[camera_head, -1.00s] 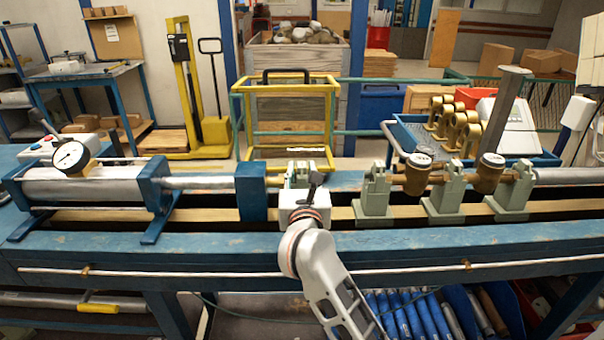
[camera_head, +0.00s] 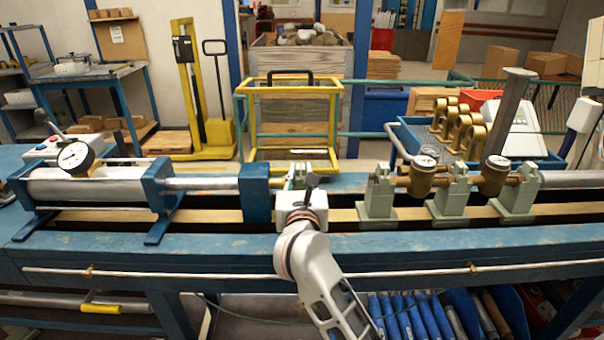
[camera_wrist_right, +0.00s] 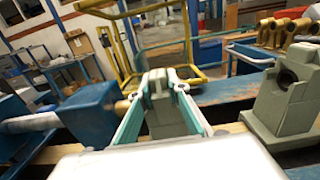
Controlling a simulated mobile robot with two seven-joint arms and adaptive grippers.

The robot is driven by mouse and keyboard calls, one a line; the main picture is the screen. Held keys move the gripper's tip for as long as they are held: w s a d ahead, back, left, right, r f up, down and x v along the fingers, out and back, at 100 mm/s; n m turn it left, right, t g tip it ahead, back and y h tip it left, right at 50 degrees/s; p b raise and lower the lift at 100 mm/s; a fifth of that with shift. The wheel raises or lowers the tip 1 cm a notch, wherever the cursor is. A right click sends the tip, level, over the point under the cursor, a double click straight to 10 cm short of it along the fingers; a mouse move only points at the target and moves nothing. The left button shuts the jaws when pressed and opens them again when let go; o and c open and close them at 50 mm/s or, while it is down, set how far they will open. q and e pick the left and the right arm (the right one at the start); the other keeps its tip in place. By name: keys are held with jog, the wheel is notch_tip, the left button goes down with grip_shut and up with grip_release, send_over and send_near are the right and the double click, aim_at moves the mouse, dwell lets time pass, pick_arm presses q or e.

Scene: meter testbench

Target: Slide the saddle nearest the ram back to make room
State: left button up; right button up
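The saddle nearest the ram is a grey-green block, mostly hidden behind my right gripper (camera_head: 299,180) in the head view. In the right wrist view the saddle (camera_wrist_right: 166,108) stands upright between the teal fingers of my right gripper (camera_wrist_right: 163,88), which look closed on its two sides. The ram (camera_head: 90,188) is a grey cylinder at the left, with its rod (camera_head: 203,183) running to a blue block (camera_head: 255,195). A small gap separates the blue block from the held saddle. My left gripper is not in view.
To the right stands another saddle (camera_head: 378,197), also in the wrist view (camera_wrist_right: 285,100). Brass meters (camera_head: 423,178) sit between further saddles (camera_head: 450,197). A wooden strip (camera_head: 342,215) runs along the blue bench (camera_head: 200,250). The strip is clear between the held saddle and the one to its right.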

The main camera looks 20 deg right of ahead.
jog(key=shift+o, duration=1.3)
jog(key=shift+a+r, duration=0.1)
jog(key=shift+a, duration=0.2)
jog(key=shift+s, duration=0.15)
jog(key=shift+s+a, duration=0.2)
jog(key=shift+s, duration=0.05)
jog(key=d+v, duration=0.1)
jog(key=v, duration=1)
jog(key=shift+s, duration=0.15)
